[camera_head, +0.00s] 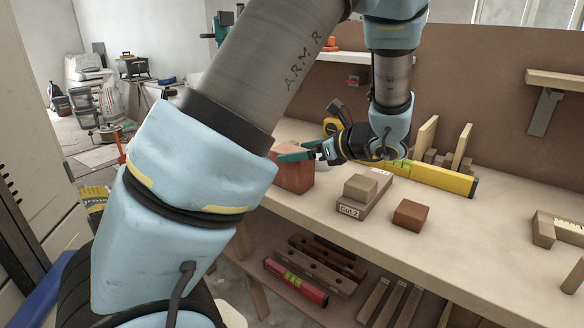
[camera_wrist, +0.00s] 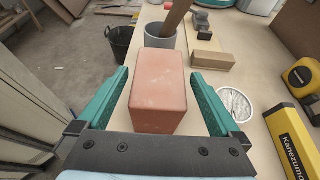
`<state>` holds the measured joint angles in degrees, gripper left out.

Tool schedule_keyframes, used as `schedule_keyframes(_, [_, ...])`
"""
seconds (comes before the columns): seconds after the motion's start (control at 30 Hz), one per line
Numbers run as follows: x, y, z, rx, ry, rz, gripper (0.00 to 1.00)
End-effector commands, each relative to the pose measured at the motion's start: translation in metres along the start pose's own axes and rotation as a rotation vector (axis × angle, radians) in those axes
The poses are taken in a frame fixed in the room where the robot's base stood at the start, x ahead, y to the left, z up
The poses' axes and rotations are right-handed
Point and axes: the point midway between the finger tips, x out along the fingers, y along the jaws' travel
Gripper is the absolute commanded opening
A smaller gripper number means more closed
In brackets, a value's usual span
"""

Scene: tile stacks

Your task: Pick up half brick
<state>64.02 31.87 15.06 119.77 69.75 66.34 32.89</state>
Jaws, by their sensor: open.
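The half brick (camera_head: 294,177), a reddish block, stands on the workbench near its left end. It also shows in the wrist view (camera_wrist: 158,90), in the middle of the picture. My gripper (camera_head: 296,151) is at the brick's top in the head view and partly covers it. In the wrist view its two green fingers are spread, one on each side of the brick, with a gap visible on both sides. Nothing is clamped. The brick appears to rest on the bench.
A grey cup (camera_wrist: 160,37) holding a brown piece stands just beyond the brick. A white round dish (camera_wrist: 234,104) and yellow level (camera_wrist: 292,140) lie to the right. A smaller red-brown block (camera_head: 410,215) and a labelled block (camera_head: 357,205) sit farther along the bench (camera_head: 470,240).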

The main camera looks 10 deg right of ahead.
Motion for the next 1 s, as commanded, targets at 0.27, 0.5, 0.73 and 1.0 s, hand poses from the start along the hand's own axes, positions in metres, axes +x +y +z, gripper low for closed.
schedule_keyframes(0.27, [0.025,0.001,0.000,0.000,0.000,0.001,1.00])
schedule_keyframes(0.5, [0.025,0.001,0.000,-0.001,0.000,0.001,0.86])
schedule_keyframes(0.73, [0.025,0.001,0.000,-0.001,0.000,0.001,0.61])
schedule_keyframes(1.0, [0.024,0.001,0.000,-0.001,0.001,0.001,0.30])
